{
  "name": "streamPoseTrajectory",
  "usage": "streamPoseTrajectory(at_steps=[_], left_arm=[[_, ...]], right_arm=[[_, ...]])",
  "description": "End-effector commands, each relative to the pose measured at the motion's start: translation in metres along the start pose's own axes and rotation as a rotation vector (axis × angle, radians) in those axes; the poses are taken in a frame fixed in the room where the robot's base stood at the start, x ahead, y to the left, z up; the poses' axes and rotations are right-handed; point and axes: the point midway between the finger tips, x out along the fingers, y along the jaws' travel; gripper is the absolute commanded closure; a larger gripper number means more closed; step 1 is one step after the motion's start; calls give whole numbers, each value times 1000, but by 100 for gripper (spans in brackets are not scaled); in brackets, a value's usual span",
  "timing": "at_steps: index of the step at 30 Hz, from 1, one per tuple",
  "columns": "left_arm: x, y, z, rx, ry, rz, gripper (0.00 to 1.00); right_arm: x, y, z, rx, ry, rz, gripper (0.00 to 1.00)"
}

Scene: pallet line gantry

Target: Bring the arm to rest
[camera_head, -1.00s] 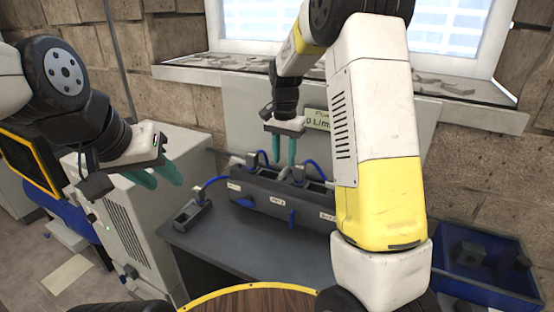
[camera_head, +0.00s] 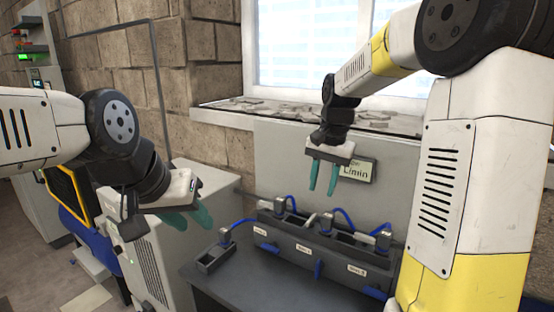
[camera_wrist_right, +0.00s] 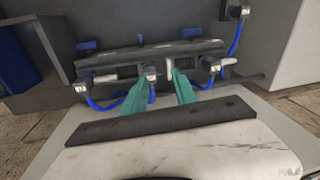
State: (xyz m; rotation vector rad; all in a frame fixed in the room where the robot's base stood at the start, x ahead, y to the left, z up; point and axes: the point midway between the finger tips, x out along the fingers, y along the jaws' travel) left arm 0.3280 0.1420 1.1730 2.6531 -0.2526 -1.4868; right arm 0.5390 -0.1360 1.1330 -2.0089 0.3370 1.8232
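My left gripper (camera_head: 198,210) has teal fingers that stand apart. It hangs at the left in the head view, over the light grey cabinet, with nothing between its fingers. My right gripper (camera_head: 322,178) points down above the dark grey connector block (camera_head: 315,262), in front of the display panel. Its two teal fingers stand apart and hold nothing; in the right wrist view the open fingers (camera_wrist_right: 163,82) also show, with the block beyond them. Blue cables (camera_head: 342,216) run from plugs on the block.
A small separate socket box (camera_head: 214,259) with a plug stands left of the block on the dark grey table (camera_head: 232,288). A light grey cabinet (camera_head: 160,262) stands left of the table. A display (camera_head: 358,170) and a window ledge (camera_head: 225,116) lie behind.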

Motion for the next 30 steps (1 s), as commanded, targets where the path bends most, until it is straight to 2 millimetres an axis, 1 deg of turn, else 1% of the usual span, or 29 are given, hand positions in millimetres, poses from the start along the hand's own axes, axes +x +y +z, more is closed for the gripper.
streamPoseTrajectory(at_steps=[1, 3, 6, 9, 13, 15, 18, 21, 24, 30], left_arm=[[0, 0, 0, 0, 0, 0, 64], [0, 0, 0, 0, 0, 0, 64], [0, 0, 0, 0, 0, 0, 64], [0, 0, 0, 0, 0, 0, 64], [0, 0, 0, 0, 0, 0, 64], [0, 0, 0, 0, 0, 0, 64], [0, 0, 0, 0, 0, 0, 64], [0, 0, 0, 0, 0, 0, 64], [0, 0, 0, 0, 0, 0, 64], [0, 0, 0, 0, 0, 0, 64]], right_arm=[[-15, 8, 13, -32, 23, -33, 66], [-29, 18, 30, -83, 51, -69, 66], [-46, 32, 56, -158, 98, -113, 66], [-59, 45, 83, -233, 152, -148, 66], [-69, 62, 118, -331, 229, -180, 66], [-71, 71, 136, -380, 271, -191, 66], [-70, 81, 156, -441, 326, -197, 66], [-68, 88, 171, -486, 365, -196, 66], [-66, 91, 179, -513, 390, -195, 66], [-64, 93, 183, -525, 399, -193, 66]])
